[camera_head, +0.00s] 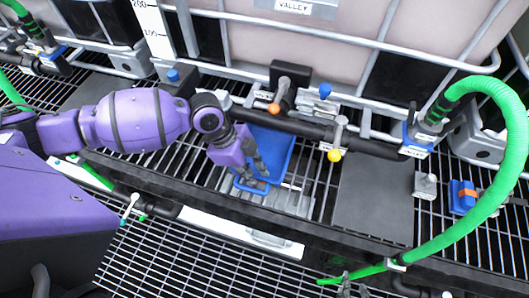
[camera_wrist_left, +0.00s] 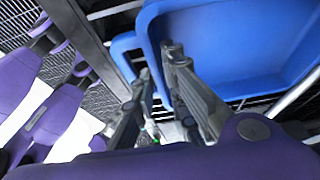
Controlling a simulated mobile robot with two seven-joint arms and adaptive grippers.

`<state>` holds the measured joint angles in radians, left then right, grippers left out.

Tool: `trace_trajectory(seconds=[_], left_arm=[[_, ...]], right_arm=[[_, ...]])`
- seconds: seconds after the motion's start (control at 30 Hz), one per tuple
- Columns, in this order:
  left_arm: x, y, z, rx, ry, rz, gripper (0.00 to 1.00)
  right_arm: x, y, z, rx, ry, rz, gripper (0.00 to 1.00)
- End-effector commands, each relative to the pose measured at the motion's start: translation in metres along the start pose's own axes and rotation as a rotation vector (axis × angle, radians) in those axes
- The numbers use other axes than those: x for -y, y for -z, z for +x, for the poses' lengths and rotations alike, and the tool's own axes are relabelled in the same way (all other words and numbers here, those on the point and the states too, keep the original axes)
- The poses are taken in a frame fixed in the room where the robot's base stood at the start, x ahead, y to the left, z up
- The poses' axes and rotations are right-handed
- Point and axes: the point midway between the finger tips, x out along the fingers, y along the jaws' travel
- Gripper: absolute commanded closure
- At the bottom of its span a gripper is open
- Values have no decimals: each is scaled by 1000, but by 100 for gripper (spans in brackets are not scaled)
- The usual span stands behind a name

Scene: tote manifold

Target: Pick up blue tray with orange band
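A blue tray (camera_head: 274,143) lies at the middle of the head view, tilted in the picture, below the black pipe. No orange band shows on its visible part. In the left wrist view the tray (camera_wrist_left: 235,50) fills the upper right. My left gripper (camera_head: 256,178) reaches down over the tray's near end. In the left wrist view its two fingers (camera_wrist_left: 158,68) stand apart, with the tray's rim between or just behind them; contact is unclear. A small blue piece with an orange band (camera_head: 466,195) sits far right. My right gripper is not seen.
A black pipe with an orange-knobbed valve (camera_head: 274,108) and a yellow-knobbed valve (camera_head: 335,155) runs close behind the tray. A green hose (camera_head: 513,140) arches at the right. A dark flat plate (camera_head: 375,200) lies right of the tray on the grating.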

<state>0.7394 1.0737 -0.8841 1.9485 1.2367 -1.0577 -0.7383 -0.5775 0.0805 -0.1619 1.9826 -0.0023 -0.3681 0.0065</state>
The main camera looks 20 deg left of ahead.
Motion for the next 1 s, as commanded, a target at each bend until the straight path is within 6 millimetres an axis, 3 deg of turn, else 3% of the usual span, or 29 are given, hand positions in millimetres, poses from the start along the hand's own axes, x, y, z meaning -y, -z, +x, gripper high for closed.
trace_trajectory(seconds=[0.37, 0.5, 1.0], left_arm=[[0, -1, 3, 0, 0, 0, 88], [0, -1, 3, 0, 0, 0, 100], [0, 0, 0, 0, 1, 1, 100]], right_arm=[[0, -1, -1, 2, 0, -2, 68], [-1, -2, -1, 3, 0, -2, 68], [0, -2, -1, 3, -1, 0, 68]])
